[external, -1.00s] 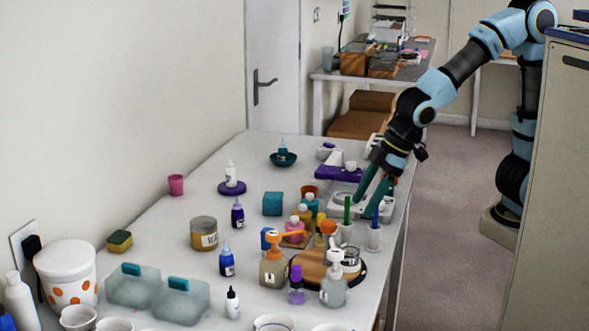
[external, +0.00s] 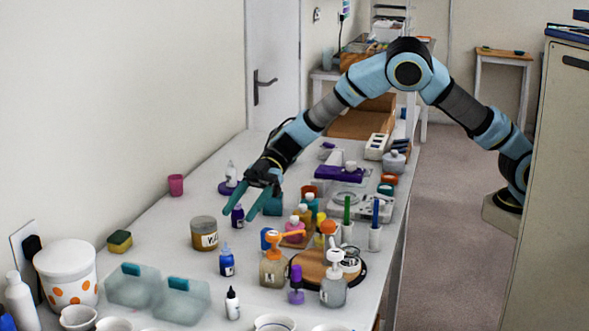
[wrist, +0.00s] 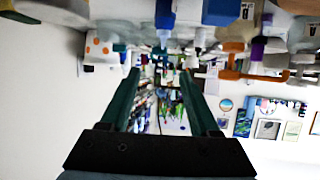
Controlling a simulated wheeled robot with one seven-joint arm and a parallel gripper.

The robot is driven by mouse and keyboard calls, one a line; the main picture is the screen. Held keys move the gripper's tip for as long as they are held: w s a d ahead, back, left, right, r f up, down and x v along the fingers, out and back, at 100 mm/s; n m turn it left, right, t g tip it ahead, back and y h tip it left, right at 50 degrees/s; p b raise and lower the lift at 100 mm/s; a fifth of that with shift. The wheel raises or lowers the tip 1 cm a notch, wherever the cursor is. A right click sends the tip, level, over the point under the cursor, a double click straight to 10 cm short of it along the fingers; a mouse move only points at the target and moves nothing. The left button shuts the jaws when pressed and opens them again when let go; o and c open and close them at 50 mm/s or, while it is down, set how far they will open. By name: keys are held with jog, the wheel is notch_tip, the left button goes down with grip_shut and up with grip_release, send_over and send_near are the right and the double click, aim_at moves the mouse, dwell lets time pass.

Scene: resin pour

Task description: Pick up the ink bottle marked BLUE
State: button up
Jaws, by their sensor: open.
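A small dark blue bottle (external: 227,263) with a pale blue pointed cap stands upright on the table in the external view. Its label is too small to read. A similar purple ink bottle (external: 238,215) stands farther back. My gripper (external: 237,218) is open and empty, pointing down and forward, with its teal fingers appearing on either side of the purple bottle; I cannot tell the depth between them. The blue bottle is nearer the camera, apart from the fingers. In the wrist view my gripper (wrist: 160,73) shows two spread fingers, and the picture is upside down.
A tan jar (external: 204,233) stands left of the blue bottle, an orange-topped pump bottle (external: 273,268) to its right, and a black-capped white bottle (external: 232,304) in front. Frosted boxes (external: 181,302) lie front left. Bare table (external: 165,235) is on the left.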

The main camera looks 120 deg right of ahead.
aim_at(226, 252)
notch_tip(226, 252, down, 4)
jog(key=shift+a, duration=0.15)
jog(key=shift+w+f, duration=0.2)
jog(key=p+x, duration=0.1)
jog(key=x, duration=0.4)
jog(key=shift+w+a+r+p, duration=0.1)
jog(key=shift+a+p, duration=0.05)
jog(key=shift+p, duration=0.15)
jog(key=p+x, duration=0.2)
jog(key=x, duration=0.2)
jog(key=shift+w+a+r, duration=0.15)
jog(key=shift+a, duration=0.05)
jog(key=shift+w+a+f, duration=0.2)
jog(key=shift+w+f, duration=0.05)
jog(key=shift+w, duration=0.1)
grip_shut()
jog(key=shift+f, duration=0.1)
